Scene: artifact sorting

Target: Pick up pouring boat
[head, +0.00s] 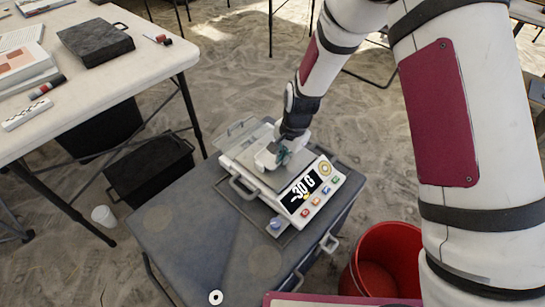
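A digital scale (306,188) with a display reading "-30 G" stands on a grey case. My gripper (280,160) points down over the scale's plate (257,177), seen from above and partly covered by my own wrist. I cannot clearly make out a pouring boat. Whether the fingers are open or shut is hidden.
The grey case (190,235) has free room on its left and front, with a small white ring (216,297) near its front edge. A red bucket (385,260) stands at right. A white table (150,70) with a black box (95,42) is at upper left.

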